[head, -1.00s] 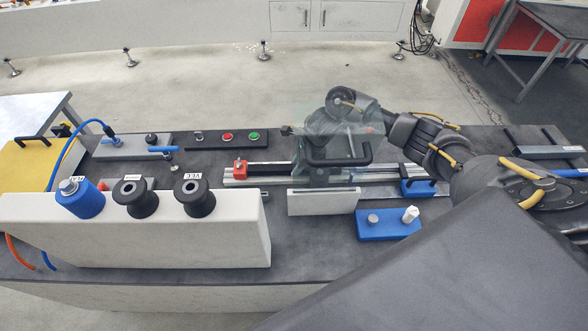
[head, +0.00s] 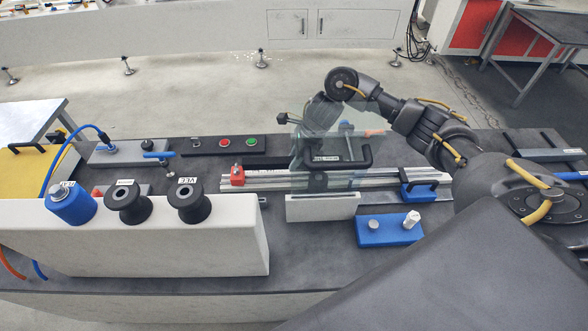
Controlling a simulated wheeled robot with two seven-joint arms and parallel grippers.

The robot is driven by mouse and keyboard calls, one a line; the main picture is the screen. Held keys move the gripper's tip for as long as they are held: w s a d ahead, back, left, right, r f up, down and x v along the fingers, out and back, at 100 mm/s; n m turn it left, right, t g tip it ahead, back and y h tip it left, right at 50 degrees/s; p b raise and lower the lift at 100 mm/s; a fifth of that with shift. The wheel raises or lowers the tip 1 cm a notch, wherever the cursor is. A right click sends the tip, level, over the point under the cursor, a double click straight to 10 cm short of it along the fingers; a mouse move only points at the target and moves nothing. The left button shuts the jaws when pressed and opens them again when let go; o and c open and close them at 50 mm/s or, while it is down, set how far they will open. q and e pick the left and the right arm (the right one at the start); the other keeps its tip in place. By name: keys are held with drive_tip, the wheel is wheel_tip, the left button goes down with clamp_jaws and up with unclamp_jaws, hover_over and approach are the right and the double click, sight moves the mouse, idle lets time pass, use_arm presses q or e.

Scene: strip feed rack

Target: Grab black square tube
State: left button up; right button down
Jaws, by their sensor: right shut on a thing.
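A black square tube (head: 350,163), bent like a handle and carrying a small white label, is at the middle of the bench. My right arm reaches in from the right and bends down behind the panel. My right gripper (head: 326,140) is at the tube and shut on it. The panel and the tube partly hide its fingers, so the exact contact is unclear. My left gripper is not in view.
A white block (head: 322,208) and a blue base with knobs (head: 390,230) are in front. The white housing (head: 225,240) with black spools fills the front left. A button box (head: 223,145) is behind.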

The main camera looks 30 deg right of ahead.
wheel_tip(320, 180, up, 12)
drive_tip(key=b, duration=0.1)
